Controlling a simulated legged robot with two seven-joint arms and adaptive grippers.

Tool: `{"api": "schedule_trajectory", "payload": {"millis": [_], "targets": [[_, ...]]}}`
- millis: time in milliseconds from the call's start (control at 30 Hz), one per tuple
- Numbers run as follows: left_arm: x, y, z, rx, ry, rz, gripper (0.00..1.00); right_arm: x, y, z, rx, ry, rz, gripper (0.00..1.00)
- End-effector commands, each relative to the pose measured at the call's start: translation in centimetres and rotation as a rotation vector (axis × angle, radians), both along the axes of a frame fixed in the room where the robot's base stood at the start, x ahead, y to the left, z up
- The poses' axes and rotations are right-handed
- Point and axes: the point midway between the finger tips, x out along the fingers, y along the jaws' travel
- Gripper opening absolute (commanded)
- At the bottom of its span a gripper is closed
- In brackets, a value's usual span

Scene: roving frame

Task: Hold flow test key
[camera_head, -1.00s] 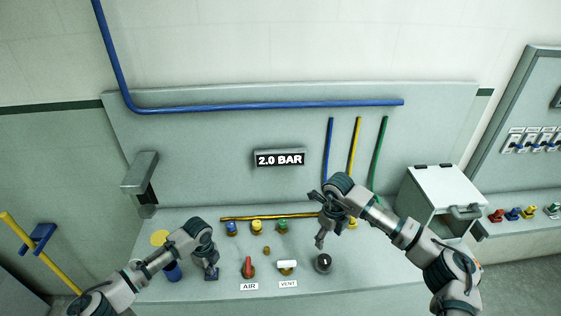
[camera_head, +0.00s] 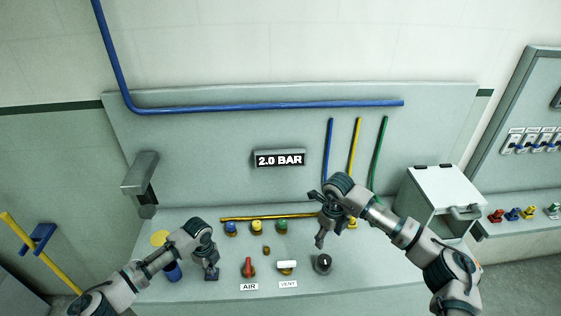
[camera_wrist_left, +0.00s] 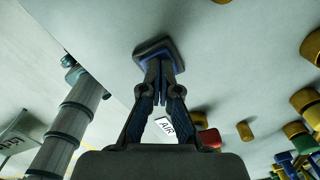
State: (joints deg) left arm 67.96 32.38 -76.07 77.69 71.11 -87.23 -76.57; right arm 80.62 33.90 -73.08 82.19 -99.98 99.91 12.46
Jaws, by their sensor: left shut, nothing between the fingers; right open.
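A dark blue square key (camera_head: 211,277) sits on the sloped panel, left of the AIR valve. My left gripper (camera_head: 211,270) is shut with nothing between its fingers, and its tips point down at the key. In the left wrist view the shut fingertips (camera_wrist_left: 160,64) meet the face of the key (camera_wrist_left: 152,45) and appear to touch it. How far the key is pressed in cannot be told. My right gripper (camera_head: 318,220) is open and empty above the right part of the panel. The display (camera_head: 280,159) reads 2.0 BAR.
The red AIR valve (camera_head: 248,267), white VENT valve (camera_head: 287,267) and a black knob (camera_head: 322,263) line the panel's front. Blue (camera_head: 231,228), yellow (camera_head: 257,226) and green (camera_head: 281,226) fittings stand behind. A pale box (camera_head: 440,195) is at right, a spout (camera_head: 141,176) at left.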

Motion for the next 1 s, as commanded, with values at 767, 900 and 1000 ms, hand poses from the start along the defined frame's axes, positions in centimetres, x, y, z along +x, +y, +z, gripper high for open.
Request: {"api": "schedule_trajectory", "payload": {"millis": [767,900,1000], "targets": [[0.0,0.0,4.6,0.0,-0.001,0.0,0.0,0.0,0.0,5.5,0.0,-0.007,0.0,0.74],[0.0,0.0,5.4,-0.001,-0.001,-0.001,0.0,0.0,0.0,6.4,0.001,-0.008,0.0,0.74],[0.0,0.0,5.9,0.0,-0.001,-0.001,0.0,0.0,0.0,7.0,0.0,-0.009,0.0,0.74]]}}
